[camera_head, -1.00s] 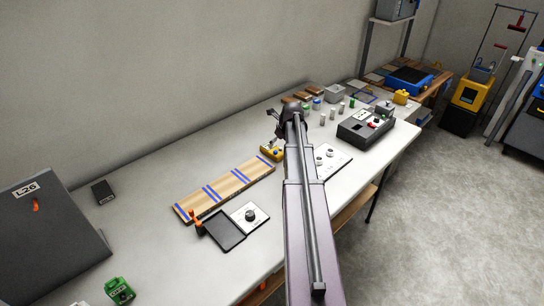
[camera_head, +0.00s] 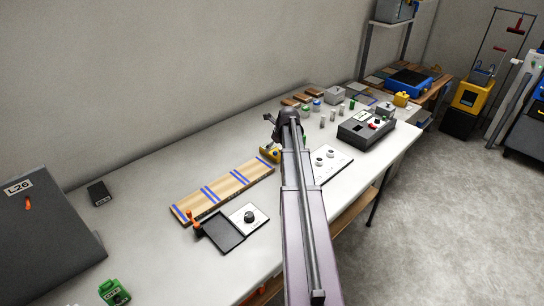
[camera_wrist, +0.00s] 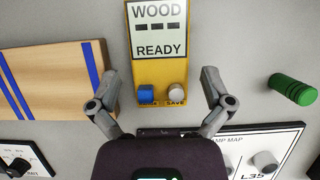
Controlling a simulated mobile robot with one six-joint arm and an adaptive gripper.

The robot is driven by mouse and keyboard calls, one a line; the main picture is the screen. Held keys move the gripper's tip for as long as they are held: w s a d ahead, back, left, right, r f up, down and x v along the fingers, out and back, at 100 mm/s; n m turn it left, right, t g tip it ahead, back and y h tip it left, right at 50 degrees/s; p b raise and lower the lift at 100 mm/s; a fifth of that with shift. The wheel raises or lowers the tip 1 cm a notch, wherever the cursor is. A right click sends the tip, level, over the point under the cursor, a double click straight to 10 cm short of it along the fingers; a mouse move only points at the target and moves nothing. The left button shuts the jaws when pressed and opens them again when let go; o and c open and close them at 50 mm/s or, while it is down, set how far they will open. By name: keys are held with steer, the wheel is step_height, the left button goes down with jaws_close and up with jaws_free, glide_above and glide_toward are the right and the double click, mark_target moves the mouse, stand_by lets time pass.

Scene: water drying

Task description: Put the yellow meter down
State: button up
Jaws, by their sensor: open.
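The yellow meter (camera_wrist: 158,58) has a screen reading "WOOD READY", with a blue and a grey knob below. In the wrist view it lies face up on the white bench, between the spread fingers of my gripper (camera_wrist: 161,80). The fingers are open, with a gap to the meter on both sides. In the head view the meter (camera_head: 268,155) shows only in part, below my gripper (camera_head: 272,128), at the right end of the striped wooden board (camera_head: 225,190).
A white "AMP MAP" card (camera_wrist: 262,150) and a green cylinder (camera_wrist: 292,89) lie to the meter's right in the wrist view. A black-and-white dial plate (camera_head: 249,218) lies in front of the board. A dark grey box (camera_head: 366,128) stands further right on the bench.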

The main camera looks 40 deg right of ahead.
steer(key=shift+b+x, duration=1.05)
steer(key=shift+x, duration=0.45)
steer(key=shift+r, duration=0.1)
steer(key=c, duration=1.1)
steer(key=shift+r, duration=0.2)
step_height(320, 180, up, 3)
steer(key=p, duration=0.3)
steer(key=shift+f, duration=0.1)
steer(key=s+a, duration=0.3)
steer(key=s, duration=0.1)
steer(key=s+a+r+p, duration=0.1)
steer(key=s+a, duration=0.2)
steer(key=s, duration=0.1)
steer(key=s+a+p, duration=0.1)
steer(key=s+a, duration=0.2)
steer(key=s, duration=0.1)
steer(key=shift+s+a+r, duration=0.35)
steer(key=shift+a+r, duration=0.05)
